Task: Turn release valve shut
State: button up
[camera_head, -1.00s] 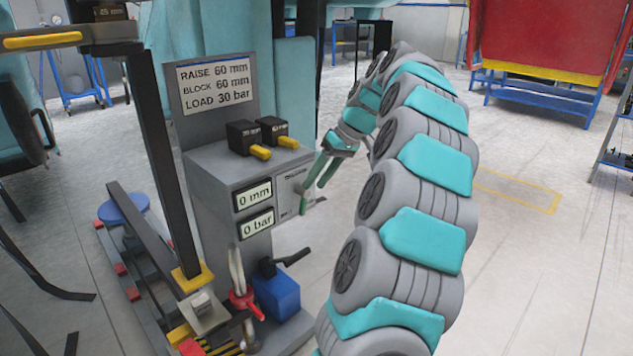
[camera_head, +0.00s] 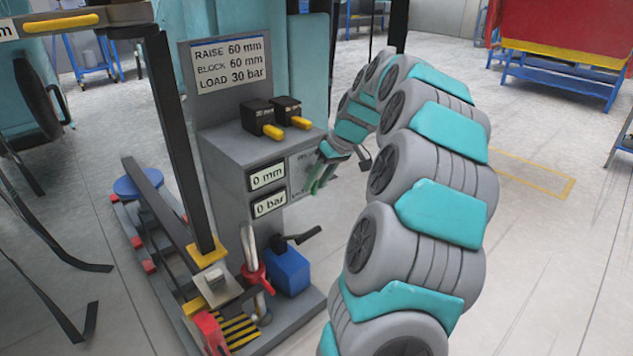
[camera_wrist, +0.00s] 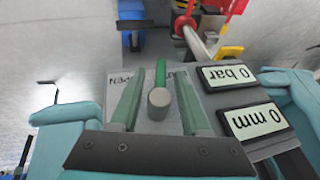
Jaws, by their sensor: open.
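The release valve shows in the wrist view as a round grey hub (camera_wrist: 159,98) with a green lever (camera_wrist: 160,72) on the grey cabinet's side face. An upside-down label beside it reads "OPEN". My gripper (camera_wrist: 157,82) is open, its two green fingers on either side of the lever and hub. A gap shows on each side, and I cannot tell whether either finger touches. In the head view, my gripper (camera_head: 319,178) is at the right side of the cabinet (camera_head: 235,155) and mostly hides the valve. The displays read 0 mm (camera_head: 268,177) and 0 bar (camera_head: 270,203).
Two black boxes with yellow handles (camera_head: 272,131) sit on the cabinet top, below a sign (camera_head: 230,67). A blue block with a black lever (camera_head: 290,270) and a red-collared part (camera_head: 254,275) stand low in front. Open floor lies to the right.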

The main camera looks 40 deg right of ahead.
jog(key=shift+f, duration=0.15)
grip_shut()
jog(key=shift+a, duration=0.1)
dwell(0.5)
jog(key=shift+w+a+m+y, duration=0.15)
jog(key=shift+m+y, duration=0.15)
jog(key=shift+y, duration=0.7)
jog(key=shift+a+r+m+y+p, duration=0.15)
jog(key=shift+y+p, duration=0.1)
jog(key=shift+y, duration=0.6)
jog(key=shift+a+r+m+y+p, duration=0.15)
jog(key=shift+y+p, duration=0.1)
jog(key=shift+y, duration=0.6)
